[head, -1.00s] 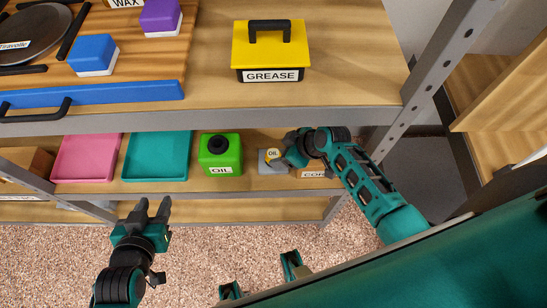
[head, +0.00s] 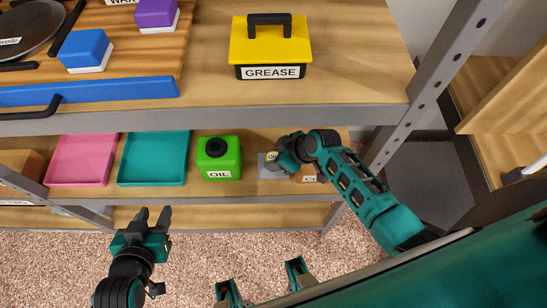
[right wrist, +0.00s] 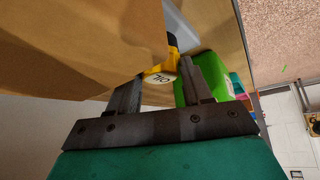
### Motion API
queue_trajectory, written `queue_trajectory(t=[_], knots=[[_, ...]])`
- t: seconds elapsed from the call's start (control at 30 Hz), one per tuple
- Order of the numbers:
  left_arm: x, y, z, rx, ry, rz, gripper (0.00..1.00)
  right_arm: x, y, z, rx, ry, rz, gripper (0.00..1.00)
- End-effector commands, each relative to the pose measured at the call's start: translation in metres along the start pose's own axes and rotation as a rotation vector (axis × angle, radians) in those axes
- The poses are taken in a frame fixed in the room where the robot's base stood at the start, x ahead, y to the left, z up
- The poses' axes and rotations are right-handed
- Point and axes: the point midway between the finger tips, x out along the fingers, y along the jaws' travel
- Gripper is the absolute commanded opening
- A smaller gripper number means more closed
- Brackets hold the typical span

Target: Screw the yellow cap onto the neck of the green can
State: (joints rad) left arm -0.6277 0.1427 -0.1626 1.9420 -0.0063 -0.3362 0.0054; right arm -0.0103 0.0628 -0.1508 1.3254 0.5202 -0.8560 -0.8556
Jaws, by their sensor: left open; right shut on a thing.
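The green can (head: 218,170), labelled OIL, stands upright on the lower shelf with a black neck (head: 216,147) on top. The yellow cap (head: 272,156), with a round white OIL label, is to the right of the can, at the grey pad (head: 268,172). My right gripper (head: 279,158) is shut on the cap, largely covering it in the head view. In the right wrist view the cap (right wrist: 160,77) lies between the two fingers, with the green can (right wrist: 208,72) just beyond the right finger. My left gripper (head: 152,216) is open and empty in front of the shelves.
A pink tray (head: 80,160) and a teal tray (head: 153,160) are left of the can. A cardboard box (head: 310,176) is partly hidden by my right gripper. The upper shelf's grey edge (head: 210,122) overhangs; a yellow GREASE box (head: 270,50) stands above.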

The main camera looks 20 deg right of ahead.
Motion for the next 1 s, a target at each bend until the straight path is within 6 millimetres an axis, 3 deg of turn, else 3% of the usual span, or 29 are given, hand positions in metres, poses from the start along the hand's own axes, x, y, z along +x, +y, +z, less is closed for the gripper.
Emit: queue_trajectory(t=[0.3, 1.0], knots=[[0.0001, 0.0001, -0.0002, 0.000, 0.001, 0.000, 0.43, -0.0001, 0.0000, 0.0000, 0.000, 0.000, 0.000, 0.12], [-0.0038, -0.0006, -0.0097, 0.001, 0.005, 0.000, 0.43, -0.0070, 0.0002, -0.0048, 0.000, 0.000, 0.000, 0.11]])
